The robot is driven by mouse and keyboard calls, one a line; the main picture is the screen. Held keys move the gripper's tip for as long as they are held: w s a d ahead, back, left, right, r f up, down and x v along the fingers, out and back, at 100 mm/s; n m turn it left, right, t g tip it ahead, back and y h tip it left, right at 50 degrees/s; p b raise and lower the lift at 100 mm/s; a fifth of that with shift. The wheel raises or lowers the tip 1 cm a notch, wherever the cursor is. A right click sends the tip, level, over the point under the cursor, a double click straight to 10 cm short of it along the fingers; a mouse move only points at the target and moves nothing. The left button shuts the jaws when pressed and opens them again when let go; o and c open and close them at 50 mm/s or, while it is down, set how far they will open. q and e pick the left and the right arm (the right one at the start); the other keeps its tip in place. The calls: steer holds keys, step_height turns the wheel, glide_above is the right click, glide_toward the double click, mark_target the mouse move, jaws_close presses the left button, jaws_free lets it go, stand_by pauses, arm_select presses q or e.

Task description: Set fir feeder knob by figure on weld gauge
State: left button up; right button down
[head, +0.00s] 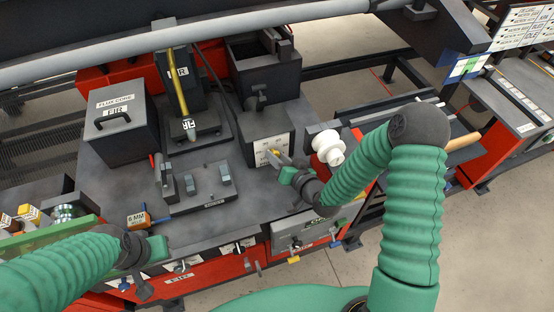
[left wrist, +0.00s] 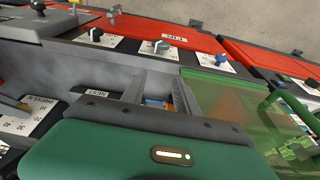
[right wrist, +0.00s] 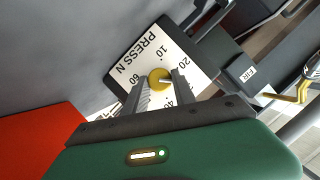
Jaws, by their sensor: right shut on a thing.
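The FIR feeder knob is a round yellow knob (right wrist: 160,80) on a white dial plate (right wrist: 150,52) marked PRESS N, with 10, 20, 40 and 60 readable. A dark block beside it bears a FIR tag (right wrist: 248,73). My right gripper (right wrist: 160,84) is shut on the knob, one finger on each side; its pointer's exact reading is unclear. In the head view my right gripper (head: 284,168) is at the dial plate (head: 266,150). The weld gauge (head: 138,219), orange and blue, reads 6 MM.
A FLUX CORE FIR box (head: 120,125) stands at the back left. A white spool (head: 328,147) is just right of my right gripper. A dark fixture (head: 200,188) occupies the middle bench. More knobs (left wrist: 160,47) line the red front panel.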

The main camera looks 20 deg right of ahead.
steer(key=shift+w+d+m+y+b, duration=0.1)
steer(key=shift+d+m+y+b, duration=0.15)
steer(key=shift+m+y, duration=0.4)
steer(key=shift+m, duration=0.25)
steer(key=c, duration=1.4)
jaws_free()
steer(key=o, duration=0.4)
steer(key=shift+w+f, duration=0.1)
steer(key=shift+c, duration=0.2)
